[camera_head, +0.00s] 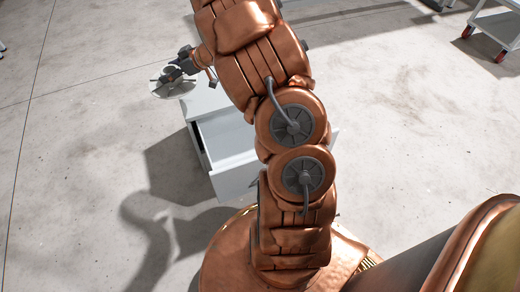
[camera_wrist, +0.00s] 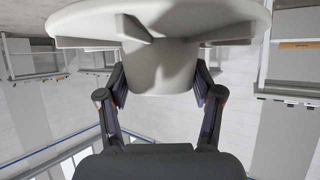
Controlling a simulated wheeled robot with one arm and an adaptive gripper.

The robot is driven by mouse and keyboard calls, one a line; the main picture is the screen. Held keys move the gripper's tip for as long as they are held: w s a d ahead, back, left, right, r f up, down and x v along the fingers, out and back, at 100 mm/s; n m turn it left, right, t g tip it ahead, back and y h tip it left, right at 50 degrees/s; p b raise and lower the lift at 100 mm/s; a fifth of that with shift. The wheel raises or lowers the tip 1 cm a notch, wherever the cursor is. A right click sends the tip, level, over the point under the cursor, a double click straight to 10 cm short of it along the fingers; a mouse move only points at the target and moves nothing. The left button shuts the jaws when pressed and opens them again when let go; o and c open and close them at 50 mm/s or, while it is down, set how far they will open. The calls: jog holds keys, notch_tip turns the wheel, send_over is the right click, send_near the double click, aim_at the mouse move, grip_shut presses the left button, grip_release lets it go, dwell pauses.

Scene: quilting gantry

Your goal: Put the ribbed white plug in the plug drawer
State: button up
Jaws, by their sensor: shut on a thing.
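The ribbed white plug (camera_wrist: 160,62) fills the top of the wrist view, a wide round disc with ribs under it and a thick hub. My gripper (camera_wrist: 160,88) is shut on the hub, one finger on each side. In the head view the plug (camera_head: 161,84) is a pale disc at my gripper (camera_head: 177,72), up and left of the white cabinet. A drawer (camera_head: 236,178) of that cabinet stands pulled open toward my base. My arm hides its right part, and I see no label on it.
The white cabinet top (camera_head: 203,104) is partly hidden behind my arm. A cart (camera_head: 497,27) with red wheels stands at the upper right. The concrete floor left of the cabinet is clear. Benches or shelves (camera_wrist: 292,70) show at the wrist view's edges.

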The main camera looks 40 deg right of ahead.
jog(key=s+d+f+n+g+y, duration=0.2)
jog(key=s+d+f+n, duration=0.1)
jog(key=s, duration=0.7)
jog(key=n+g+y+p, duration=0.1)
jog(key=n+g+y, duration=0.1)
send_over(235, 159)
jog(key=s+a, duration=0.2)
notch_tip(235, 159, down, 2)
notch_tip(235, 159, down, 28)
jog(key=b, duration=1)
jog(key=shift+s+d+f, duration=0.1)
jog(key=shift+f, duration=0.15)
jog(key=o, duration=1.2)
